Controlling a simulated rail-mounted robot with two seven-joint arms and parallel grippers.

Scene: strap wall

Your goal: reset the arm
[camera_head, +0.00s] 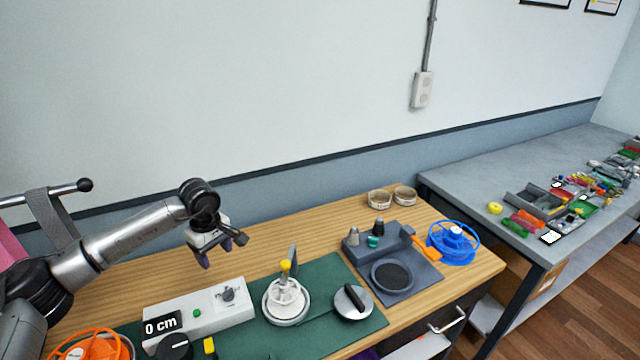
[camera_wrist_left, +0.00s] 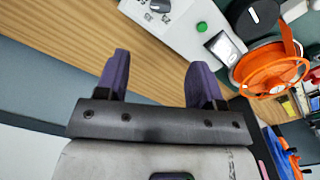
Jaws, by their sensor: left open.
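My left arm comes in from the left in the head view. Its gripper (camera_head: 218,257) hangs above the back of the wooden bench, behind the white box with the "0 cm" display. The gripper is open, with nothing between its purple fingers. The left wrist view shows the two fingers (camera_wrist_left: 158,82) well apart, with bare wood between them. My right gripper is not in either view.
An orange spool (camera_wrist_left: 272,67) lies left. A grey fixture (camera_head: 383,240) and blue spool (camera_head: 453,243) stand right. A grey table (camera_head: 470,182) adjoins.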

